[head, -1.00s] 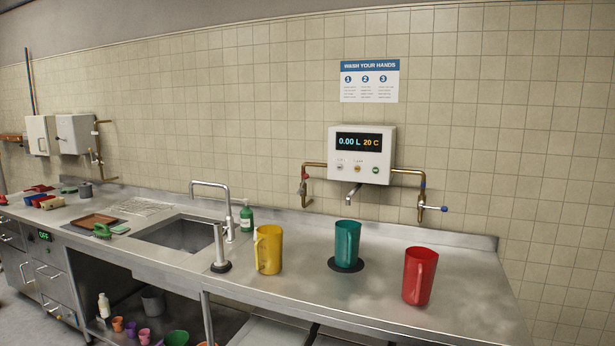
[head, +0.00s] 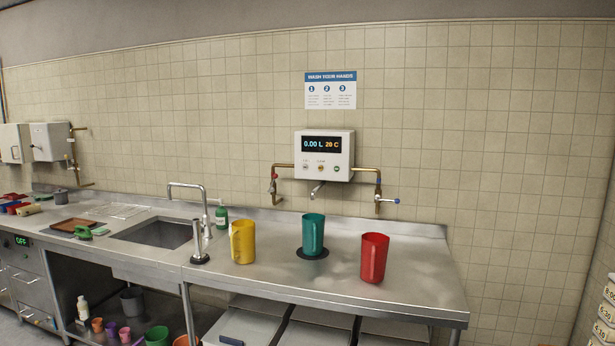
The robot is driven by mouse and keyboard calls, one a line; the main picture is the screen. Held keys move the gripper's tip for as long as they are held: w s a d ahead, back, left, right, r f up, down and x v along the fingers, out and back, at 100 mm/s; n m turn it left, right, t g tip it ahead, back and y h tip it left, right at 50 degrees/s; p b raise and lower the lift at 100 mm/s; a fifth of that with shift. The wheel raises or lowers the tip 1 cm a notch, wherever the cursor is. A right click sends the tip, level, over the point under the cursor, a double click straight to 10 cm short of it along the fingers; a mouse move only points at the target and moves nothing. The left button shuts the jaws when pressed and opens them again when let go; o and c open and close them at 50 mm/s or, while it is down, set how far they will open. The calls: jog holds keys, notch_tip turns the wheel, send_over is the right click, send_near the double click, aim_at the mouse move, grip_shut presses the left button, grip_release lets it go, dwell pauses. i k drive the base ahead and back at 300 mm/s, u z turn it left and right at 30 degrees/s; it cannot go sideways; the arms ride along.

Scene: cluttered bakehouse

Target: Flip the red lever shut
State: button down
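A small red lever (head: 273,186) is on the valve of the copper pipe at the left of the white wall dispenser (head: 325,167). It seems to lie along the upright run of that pipe, but it is too small to tell its exact angle. The dispenser display reads 0.00 L and 20 C. On the right pipe a blue-tipped lever (head: 391,200) sticks out sideways to the right. My gripper is not in view.
A yellow jug (head: 242,243), a teal jug (head: 313,236) on a dark round pad and a red jug (head: 374,258) stand on the steel counter (head: 420,285) below the dispenser. A sink (head: 160,233) with a tall tap lies left. The counter's right end is clear.

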aim_at(272, 190)
jog(key=k, duration=0.3)
jog(key=u, duration=0.05)
jog(key=i, duration=1.2)
jog(key=u, duration=0.5)
jog(key=i, duration=0.85)
jog(key=u, duration=0.55)
jog(key=i, duration=0.7)
jog(key=u, duration=0.9)
jog(key=i, duration=0.9)
jog(key=u, duration=0.45)
